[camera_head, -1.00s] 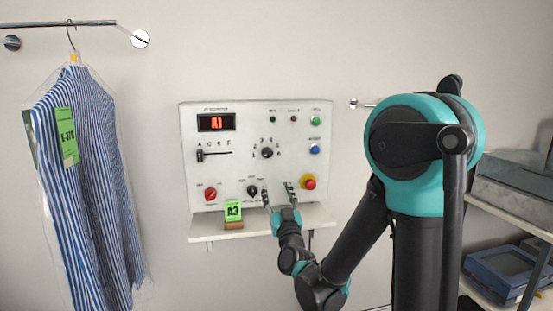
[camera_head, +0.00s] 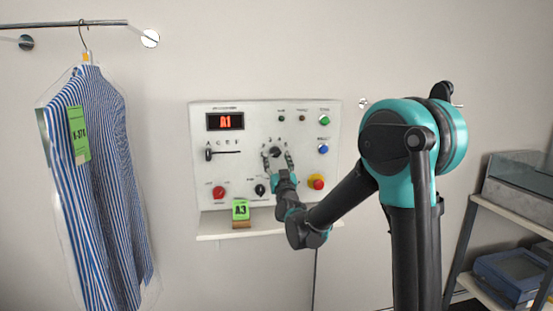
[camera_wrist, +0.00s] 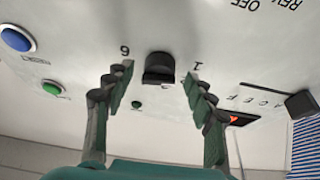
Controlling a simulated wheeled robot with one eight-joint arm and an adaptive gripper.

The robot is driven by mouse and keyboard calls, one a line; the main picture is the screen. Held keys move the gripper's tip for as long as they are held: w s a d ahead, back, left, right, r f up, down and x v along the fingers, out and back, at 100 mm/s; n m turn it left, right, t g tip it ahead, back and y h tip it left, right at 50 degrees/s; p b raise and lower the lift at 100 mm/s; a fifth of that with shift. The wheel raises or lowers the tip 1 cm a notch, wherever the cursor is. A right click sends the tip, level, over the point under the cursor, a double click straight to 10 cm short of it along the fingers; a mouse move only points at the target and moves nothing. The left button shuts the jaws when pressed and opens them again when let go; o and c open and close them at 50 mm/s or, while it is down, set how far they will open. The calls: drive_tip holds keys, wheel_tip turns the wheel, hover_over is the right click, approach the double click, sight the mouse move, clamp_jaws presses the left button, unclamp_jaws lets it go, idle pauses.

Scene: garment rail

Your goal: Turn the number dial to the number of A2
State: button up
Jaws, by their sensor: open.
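The number dial (camera_head: 276,152) is a small dark knob in the middle of the white control panel (camera_head: 330,112). Numbers are printed around it. In the wrist view the dial (camera_wrist: 159,68) stands ahead of my gripper, centred between the two fingers. My gripper (camera_head: 276,158) is open and close to the panel at the dial; its fingertips (camera_wrist: 160,82) flank the dial with gaps on both sides. The red display (camera_head: 225,121) reads A1. A green card (camera_head: 240,209) marked A3 stands on the shelf below. The dial's pointer is too small to read.
The letter slider (camera_head: 209,154) sits at the left end of its slot. A bagged striped shirt (camera_head: 105,190) hangs at left.

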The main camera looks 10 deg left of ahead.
drive_tip(key=shift+w+a+r, duration=0.15)
drive_tip(key=shift+w+r, duration=0.15)
drive_tip(key=shift+w, duration=0.3)
drive_tip(key=shift+c, duration=0.6)
drive_tip(key=c, duration=1)
drive_tip(key=shift+m, duration=0.4)
drive_tip(key=m+h, duration=0.2)
drive_tip(key=m, duration=0.1)
drive_tip(key=m+h, duration=0.1)
drive_tip(key=shift+s+a+m, duration=0.1)
drive_tip(key=shift+a+m, duration=0.15)
drive_tip(key=shift+m, duration=0.15)
drive_tip(key=shift+a+r+m+h, duration=0.1)
drive_tip(key=shift+m+h, duration=0.5)
drive_tip(key=shift+m, duration=0.75)
drive_tip(key=shift+m+h, duration=0.6)
drive_tip(key=shift+m, duration=0.75)
